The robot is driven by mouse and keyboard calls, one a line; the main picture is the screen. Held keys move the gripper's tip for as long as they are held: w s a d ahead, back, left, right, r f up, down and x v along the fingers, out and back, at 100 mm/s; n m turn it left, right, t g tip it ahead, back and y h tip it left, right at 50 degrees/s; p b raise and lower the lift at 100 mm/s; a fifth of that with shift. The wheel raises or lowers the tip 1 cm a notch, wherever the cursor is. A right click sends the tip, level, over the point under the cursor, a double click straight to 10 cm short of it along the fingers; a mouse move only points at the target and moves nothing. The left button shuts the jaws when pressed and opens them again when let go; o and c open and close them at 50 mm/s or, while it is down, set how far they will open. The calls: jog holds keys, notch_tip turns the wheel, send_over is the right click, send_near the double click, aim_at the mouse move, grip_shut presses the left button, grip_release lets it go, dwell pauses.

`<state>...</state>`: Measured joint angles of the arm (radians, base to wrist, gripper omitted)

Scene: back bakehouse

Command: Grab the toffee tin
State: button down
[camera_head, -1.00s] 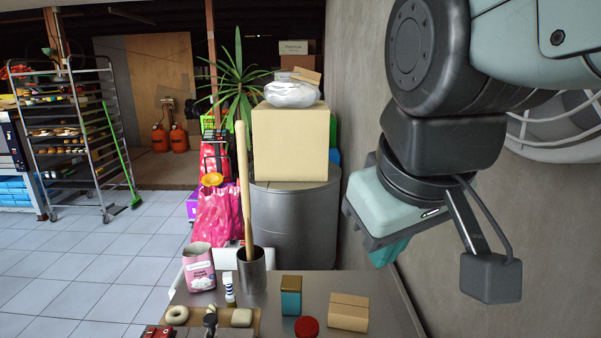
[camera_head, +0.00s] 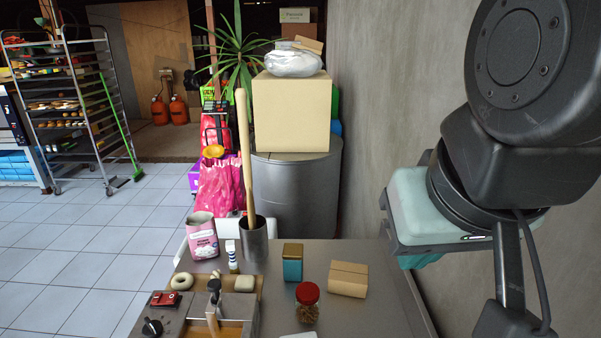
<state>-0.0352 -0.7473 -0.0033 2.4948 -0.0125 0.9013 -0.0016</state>
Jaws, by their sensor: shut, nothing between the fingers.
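A small upright tin (camera_head: 292,266), teal with a gold top, stands on the steel table; it looks like the toffee tin. My gripper (camera_head: 420,262) is at the right of the picture, above and to the right of the table, well apart from the tin. It is shut and empty; its fingertips are mostly hidden behind its own body.
Close to the tin stand a red-lidded jar (camera_head: 307,304) in front and a cardboard box (camera_head: 348,279) to the right. A wall (camera_head: 390,110) bounds the right.

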aim_at(293, 251)
jog(key=shift+c, duration=0.8)
grip_release()
jog(key=w+a+f+t+y, duration=0.1)
jog(key=w+a+f, duration=0.2)
jog(key=w, duration=0.5)
jog(key=w+a+f+t, duration=0.1)
jog(key=w+a+f, duration=0.3)
jog(key=w, duration=0.4)
jog(key=w+a+f+t+y, duration=0.1)
jog(key=w+a+f, duration=0.2)
jog(key=w, duration=0.5)
jog(key=w+a+f+m+t+h, duration=0.15)
jog(key=w+f, duration=0.25)
jog(key=f, duration=0.8)
jog(key=w+a+f+t+h, duration=0.2)
jog(key=w+a+f+t, duration=0.1)
jog(key=f, duration=0.9)
jog(key=shift+y, duration=0.25)
jog(key=x, duration=0.6)
jog(key=r+x, duration=0.1)
jog(key=x, duration=0.3)
jog(key=shift+w+d, duration=0.1)
jog(key=shift+w, duration=0.25)
